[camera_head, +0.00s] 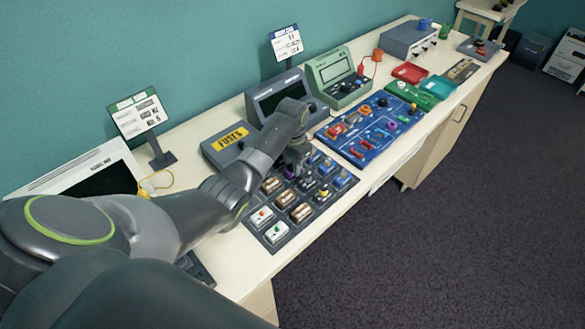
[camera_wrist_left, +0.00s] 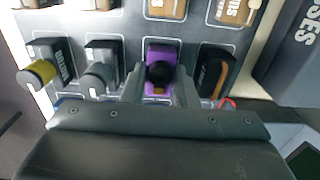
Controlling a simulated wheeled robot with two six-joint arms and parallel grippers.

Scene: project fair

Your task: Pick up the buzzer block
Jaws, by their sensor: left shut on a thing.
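The buzzer block is the purple block with a round black part on top (camera_wrist_left: 162,53) in the left wrist view. My left gripper (camera_wrist_left: 159,84) has a finger on each side of it and is shut on it. The block is at or close above the dark parts tray (camera_wrist_left: 120,17); I cannot tell whether it is lifted. In the head view my left gripper (camera_head: 296,160) is over the back part of the tray (camera_head: 293,228), and the arm hides most of the block. My right gripper is in neither view.
Close beside the held block are a grey-knobbed block (camera_wrist_left: 102,72) and a dark block with an orange stripe (camera_wrist_left: 213,72). A blue board with parts (camera_head: 345,150) lies to the right.

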